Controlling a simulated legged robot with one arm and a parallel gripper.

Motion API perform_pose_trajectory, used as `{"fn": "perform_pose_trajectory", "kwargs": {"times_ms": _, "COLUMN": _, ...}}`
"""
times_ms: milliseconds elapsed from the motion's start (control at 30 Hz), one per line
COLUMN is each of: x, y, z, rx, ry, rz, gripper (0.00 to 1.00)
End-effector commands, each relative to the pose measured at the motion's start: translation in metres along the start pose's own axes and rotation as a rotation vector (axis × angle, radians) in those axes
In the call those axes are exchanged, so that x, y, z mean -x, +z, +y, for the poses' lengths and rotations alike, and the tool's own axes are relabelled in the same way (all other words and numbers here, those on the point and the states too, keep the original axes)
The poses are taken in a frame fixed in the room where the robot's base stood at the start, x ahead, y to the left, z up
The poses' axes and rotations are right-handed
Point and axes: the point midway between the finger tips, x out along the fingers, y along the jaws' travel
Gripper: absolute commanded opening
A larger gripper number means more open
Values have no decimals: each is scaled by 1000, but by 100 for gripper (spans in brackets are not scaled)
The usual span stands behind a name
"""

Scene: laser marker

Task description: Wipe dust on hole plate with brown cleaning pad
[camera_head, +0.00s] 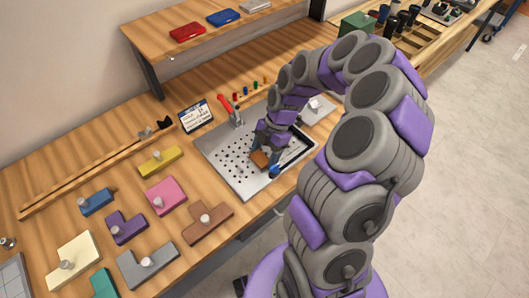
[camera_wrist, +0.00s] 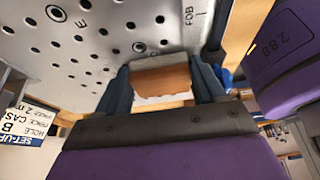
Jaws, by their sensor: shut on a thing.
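The brown cleaning pad (camera_head: 259,159) is at the hole plate's surface, right of the plate's middle. My gripper (camera_head: 263,152) is shut on it from above. In the wrist view the pad (camera_wrist: 161,81) sits between the two dark fingers of my gripper (camera_wrist: 162,84). The hole plate (camera_head: 226,160) is a silver metal sheet with many round holes, lying on the wooden bench. It fills the upper left of the wrist view (camera_wrist: 100,50). I cannot tell whether the pad touches the plate. I cannot make out dust on it.
A red-handled clamp (camera_head: 229,107) stands at the plate's back edge, beside a small sign (camera_head: 195,117). A black-edged tray (camera_head: 297,148) lies right of the pad. Several coloured knobbed blocks, including a brown one (camera_head: 209,222), lie at left. A shelf (camera_head: 205,38) stands behind.

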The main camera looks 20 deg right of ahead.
Motion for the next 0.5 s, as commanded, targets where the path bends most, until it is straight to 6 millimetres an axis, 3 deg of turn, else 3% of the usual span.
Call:
{"fn": "perform_pose_trajectory", "kwargs": {"times_ms": 133, "x": 1, "y": -1, "z": 15, "rx": 0, "ry": 2, "rz": -2, "gripper": 44}}
{"fn": "perform_pose_trajectory", "kwargs": {"times_ms": 500, "x": 1, "y": 0, "z": 33, "rx": -2, "ry": 9, "rz": -3, "gripper": 44}}
